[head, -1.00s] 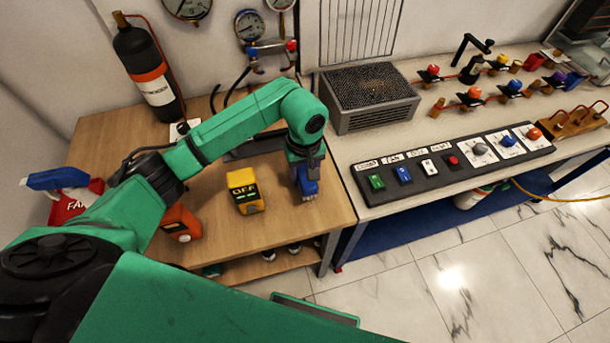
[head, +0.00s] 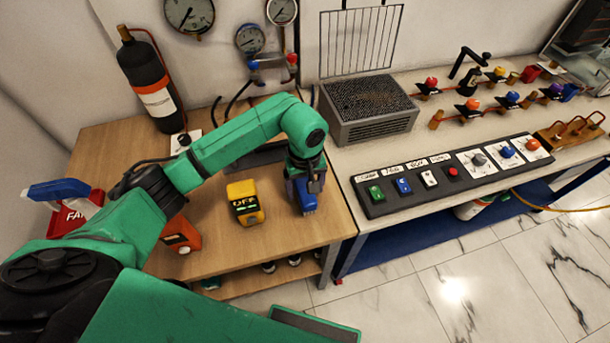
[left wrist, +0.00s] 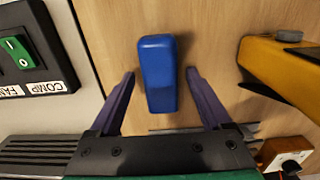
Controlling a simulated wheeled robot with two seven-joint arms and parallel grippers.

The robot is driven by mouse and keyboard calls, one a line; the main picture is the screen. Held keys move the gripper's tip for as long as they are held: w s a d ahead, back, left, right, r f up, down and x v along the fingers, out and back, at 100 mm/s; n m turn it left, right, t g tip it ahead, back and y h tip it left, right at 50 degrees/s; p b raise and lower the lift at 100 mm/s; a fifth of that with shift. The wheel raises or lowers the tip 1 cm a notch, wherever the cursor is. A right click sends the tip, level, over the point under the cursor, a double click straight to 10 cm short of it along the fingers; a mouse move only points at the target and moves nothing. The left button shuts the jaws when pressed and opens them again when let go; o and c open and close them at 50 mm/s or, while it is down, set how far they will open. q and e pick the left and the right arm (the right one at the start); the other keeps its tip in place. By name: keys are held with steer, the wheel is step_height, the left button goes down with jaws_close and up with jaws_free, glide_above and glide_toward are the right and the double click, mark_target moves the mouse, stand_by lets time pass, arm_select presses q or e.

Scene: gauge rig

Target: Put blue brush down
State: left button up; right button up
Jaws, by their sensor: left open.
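The blue brush (head: 306,197) stands on the wooden table near its front right corner. My left gripper (head: 305,176) is directly above it and partly hides it in the head view. In the left wrist view the blue brush (left wrist: 158,72) lies between the two dark fingers of my left gripper (left wrist: 160,80), with a visible gap on both sides. The left gripper is open. My right gripper is in neither view.
The control panel (head: 450,175) lies on the bench to the right. Bare wood lies between the brush and the yellow box.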

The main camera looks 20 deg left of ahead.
mark_target(305, 189)
arm_select(q)
step_height(305, 189, up, 10)
steer(key=b, duration=0.3)
steer(key=shift+f, duration=0.2)
steer(key=shift+r, duration=0.5)
steer(key=shift+r, duration=0.1)
